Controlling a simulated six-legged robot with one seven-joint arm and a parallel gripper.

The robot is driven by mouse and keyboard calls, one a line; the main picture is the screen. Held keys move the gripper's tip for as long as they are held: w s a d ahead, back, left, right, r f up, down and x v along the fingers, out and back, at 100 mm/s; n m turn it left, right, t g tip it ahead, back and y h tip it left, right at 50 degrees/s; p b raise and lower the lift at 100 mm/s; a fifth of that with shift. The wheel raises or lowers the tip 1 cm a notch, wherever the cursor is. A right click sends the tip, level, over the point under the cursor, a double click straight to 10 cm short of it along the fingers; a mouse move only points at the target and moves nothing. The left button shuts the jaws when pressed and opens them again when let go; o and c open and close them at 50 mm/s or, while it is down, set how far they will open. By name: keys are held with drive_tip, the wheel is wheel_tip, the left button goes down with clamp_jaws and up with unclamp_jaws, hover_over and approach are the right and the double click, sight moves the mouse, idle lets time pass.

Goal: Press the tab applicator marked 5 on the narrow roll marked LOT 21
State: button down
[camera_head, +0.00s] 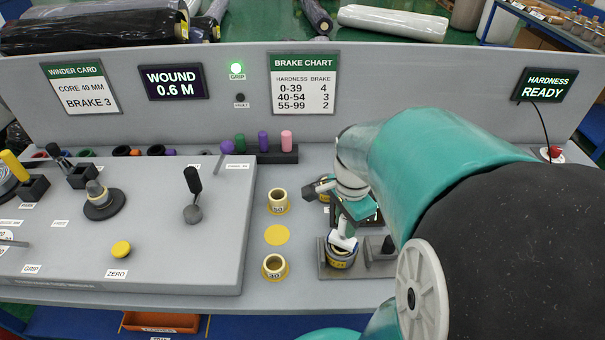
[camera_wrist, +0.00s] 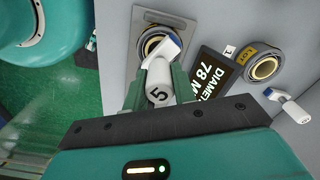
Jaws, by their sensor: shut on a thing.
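My gripper (camera_wrist: 155,92) is shut on the white tab applicator marked 5 (camera_wrist: 158,80). In the head view the white applicator (camera_head: 343,241) hangs below my gripper (camera_head: 350,212), over a narrow roll (camera_head: 341,260) in a grey holder. In the wrist view the applicator's blue-edged head overlaps this roll (camera_wrist: 149,46); I cannot tell whether it touches. No lot number is readable on this roll. Another narrow roll (camera_wrist: 263,68) has a yellow label reading LOT, its number unreadable. A second white applicator (camera_wrist: 290,105) with a blue end lies near that roll.
A dark display (camera_wrist: 212,80) reading DIAMETER 78 stands between the two rolls. Yellow-based cores marked 50 (camera_head: 277,202) and 30 (camera_head: 274,267) stand left of my gripper. The control console (camera_head: 150,255) fills the left. The upright back panel (camera_head: 420,85) bounds the bench.

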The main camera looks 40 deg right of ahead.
drive_tip(key=shift+s+f, duration=0.1)
drive_tip(key=shift+f, duration=0.3)
idle(1.2)
drive_tip(key=shift+r, duration=0.1)
drive_tip(key=shift+r, duration=4.05)
drive_tip(key=shift+d, duration=0.1)
